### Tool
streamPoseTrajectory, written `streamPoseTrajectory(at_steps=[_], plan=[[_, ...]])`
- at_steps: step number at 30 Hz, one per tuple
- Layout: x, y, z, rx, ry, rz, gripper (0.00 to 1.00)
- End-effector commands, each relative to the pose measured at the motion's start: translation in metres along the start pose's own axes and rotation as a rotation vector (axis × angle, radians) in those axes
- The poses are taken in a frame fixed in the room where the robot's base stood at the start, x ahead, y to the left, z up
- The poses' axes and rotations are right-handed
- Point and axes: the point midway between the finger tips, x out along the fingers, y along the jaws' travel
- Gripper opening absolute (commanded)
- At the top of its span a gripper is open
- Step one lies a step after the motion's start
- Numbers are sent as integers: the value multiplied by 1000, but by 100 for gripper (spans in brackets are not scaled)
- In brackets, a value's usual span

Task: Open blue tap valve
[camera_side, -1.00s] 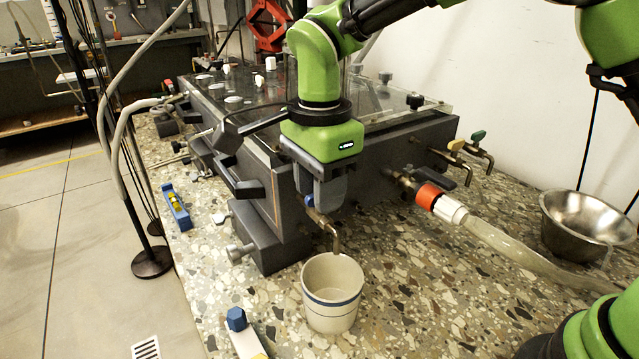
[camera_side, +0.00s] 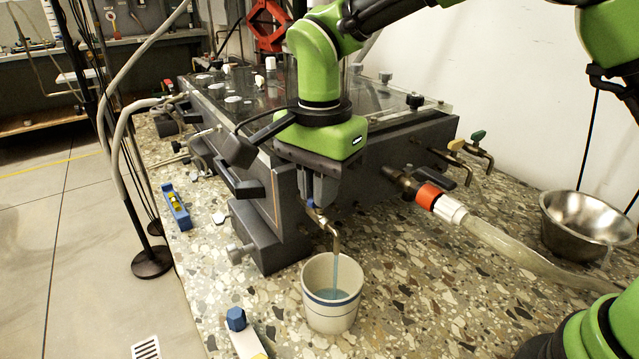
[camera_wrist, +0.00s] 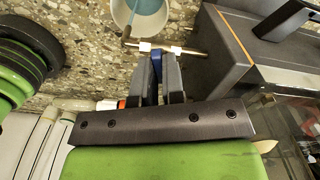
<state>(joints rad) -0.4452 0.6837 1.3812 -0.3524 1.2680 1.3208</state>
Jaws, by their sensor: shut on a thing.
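The blue tap (camera_side: 311,204) is at the front corner of the dark tank, with its brass spout (camera_side: 335,240) pointing down. My gripper (camera_side: 319,198) is shut on the blue handle from above. In the wrist view, the blue handle (camera_wrist: 155,66) shows between my two grey fingers (camera_wrist: 159,60). The fingers hide most of the handle. A thin stream of bluish water (camera_side: 335,270) runs from the spout into the white cup with blue bands (camera_side: 331,312). The cup (camera_wrist: 121,22) is cut off at the top of the wrist view.
Yellow (camera_side: 456,146) and green (camera_side: 479,136) taps stick out at the tank's right end. A red and white hose fitting (camera_side: 430,197) leads to a clear hose. A steel bowl (camera_side: 560,240) stands at right. A blue-ended object (camera_side: 236,319) lies in front and a blue level (camera_side: 176,208) at left.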

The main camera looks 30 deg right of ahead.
Motion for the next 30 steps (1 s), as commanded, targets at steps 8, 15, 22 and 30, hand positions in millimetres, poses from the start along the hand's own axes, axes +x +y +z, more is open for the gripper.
streamPoseTrajectory(at_steps=[8, 15, 22, 30], plan=[[-1, 0, 0, -256, 0, -2, 0], [-1, 0, 0, -266, 0, -2, 0], [-1, 0, 0, -503, 0, -2, 0], [-1, 0, 0, -559, 1, -2, 0]])
